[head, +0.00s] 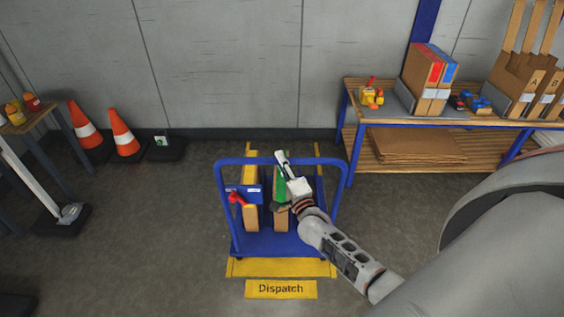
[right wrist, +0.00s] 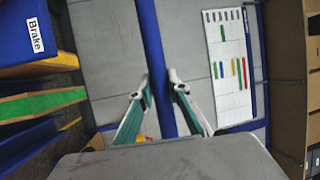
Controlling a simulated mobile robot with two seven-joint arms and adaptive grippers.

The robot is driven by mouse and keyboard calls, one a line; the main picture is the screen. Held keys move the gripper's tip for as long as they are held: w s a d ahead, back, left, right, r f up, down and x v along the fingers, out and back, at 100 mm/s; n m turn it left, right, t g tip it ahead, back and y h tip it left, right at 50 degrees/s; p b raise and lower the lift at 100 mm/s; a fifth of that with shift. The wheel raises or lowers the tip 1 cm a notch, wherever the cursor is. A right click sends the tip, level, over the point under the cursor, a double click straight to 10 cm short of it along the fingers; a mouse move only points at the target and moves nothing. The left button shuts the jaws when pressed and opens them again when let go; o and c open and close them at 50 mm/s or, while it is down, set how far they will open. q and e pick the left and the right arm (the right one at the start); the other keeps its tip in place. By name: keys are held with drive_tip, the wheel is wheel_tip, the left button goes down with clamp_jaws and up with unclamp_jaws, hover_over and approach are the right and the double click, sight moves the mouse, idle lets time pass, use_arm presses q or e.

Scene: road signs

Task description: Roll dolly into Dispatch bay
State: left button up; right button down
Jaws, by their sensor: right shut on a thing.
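The blue dolly (head: 265,243) stands on the floor within the yellow-marked Dispatch bay (head: 280,267), whose yellow front strip and back and side lines show around it. The Dispatch label (head: 281,289) lies in front. My right gripper (head: 284,160) is shut on the dolly's top handle bar; in the right wrist view the blue bar (right wrist: 152,40) runs between its fingers (right wrist: 159,77). The dolly carries upright binders with yellow (head: 250,170) and green (head: 281,185) tops. A red brake lever (head: 236,198) is on its left side, by a blue brake plate (right wrist: 35,35). My left gripper is out of view.
A wooden workbench (head: 470,122) with boxes stands right of the dolly, its leg close to the handle frame. Orange cones (head: 122,134) and a small table (head: 30,122) are at left. The wall (head: 225,65) is behind.

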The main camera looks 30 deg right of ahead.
drive_tip(key=c, duration=1.9)
unclamp_jaws()
drive_tip(key=v, duration=1.2)
drive_tip(key=s+a+f+n+g+y, duration=0.3)
drive_tip(key=s+a+f+n, duration=0.3)
drive_tip(key=n, duration=0.5)
drive_tip(key=s+a+f+n+g+y, duration=0.3)
drive_tip(key=s+a+f+n+g, duration=0.3)
drive_tip(key=s+a+n, duration=0.4)
drive_tip(key=s+f+n, duration=0.1)
drive_tip(key=s+n, duration=0.1)
drive_tip(key=s, duration=0.1)
drive_tip(key=shift+s, duration=0.2)
